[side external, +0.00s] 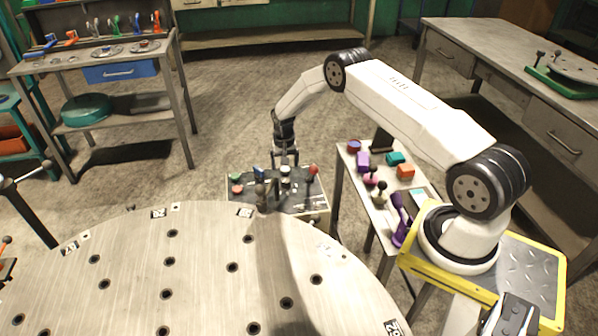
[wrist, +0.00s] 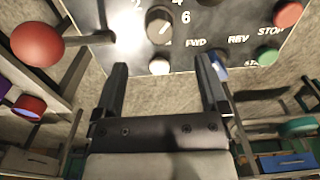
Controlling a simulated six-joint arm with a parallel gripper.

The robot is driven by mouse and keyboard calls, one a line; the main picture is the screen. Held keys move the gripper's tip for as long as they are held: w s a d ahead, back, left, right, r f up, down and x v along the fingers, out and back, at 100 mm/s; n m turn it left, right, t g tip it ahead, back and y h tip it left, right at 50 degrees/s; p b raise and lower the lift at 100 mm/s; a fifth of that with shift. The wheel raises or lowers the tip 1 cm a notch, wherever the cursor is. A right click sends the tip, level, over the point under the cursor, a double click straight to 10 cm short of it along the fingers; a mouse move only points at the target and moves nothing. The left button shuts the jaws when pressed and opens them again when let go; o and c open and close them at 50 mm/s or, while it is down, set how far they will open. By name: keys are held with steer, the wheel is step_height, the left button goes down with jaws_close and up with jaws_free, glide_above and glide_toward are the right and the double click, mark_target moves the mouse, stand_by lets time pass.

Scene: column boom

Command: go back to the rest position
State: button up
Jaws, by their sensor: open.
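My gripper (side external: 286,160) hangs pointing down over the control panel (side external: 303,202), beyond the round table. In the wrist view my gripper (wrist: 162,72) shows two dark fingers spread apart with nothing between them. Ahead of the fingertips on the panel are a rotary knob (wrist: 159,24) with numbers around it and a small white button (wrist: 159,67). I cannot tell whether a fingertip touches the panel.
A red ball-topped lever (wrist: 38,44) sticks up from the panel, and a red button (wrist: 288,14) is at its right. The large round table (side external: 205,265) has a clear top with holes. A narrow side table (side external: 373,217) holds several coloured objects beside my base.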

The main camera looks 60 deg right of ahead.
steer(key=shift+r, duration=0.1)
stand_by(0.3)
steer(key=shift+a+r, duration=0.3)
steer(key=shift+r, duration=0.2)
steer(key=s+a+r+n+t, duration=0.1)
steer(key=s+a+r+n, duration=0.15)
steer(key=a+r, duration=0.45)
steer(key=s+a+r+n, duration=0.2)
steer(key=s+a+r, duration=0.25)
steer(key=r, duration=0.45)
steer(key=s+a+r+n, duration=0.2)
steer(key=s+a, duration=0.3)
steer(key=s, duration=0.3)
steer(key=s+a+r+n+t, duration=0.1)
steer(key=s+a+r, duration=0.3)
steer(key=s, duration=0.5)
steer(key=shift+s+a+n+t, duration=0.3)
steer(key=shift+a+n, duration=0.1)
steer(key=shift+n, duration=0.35)
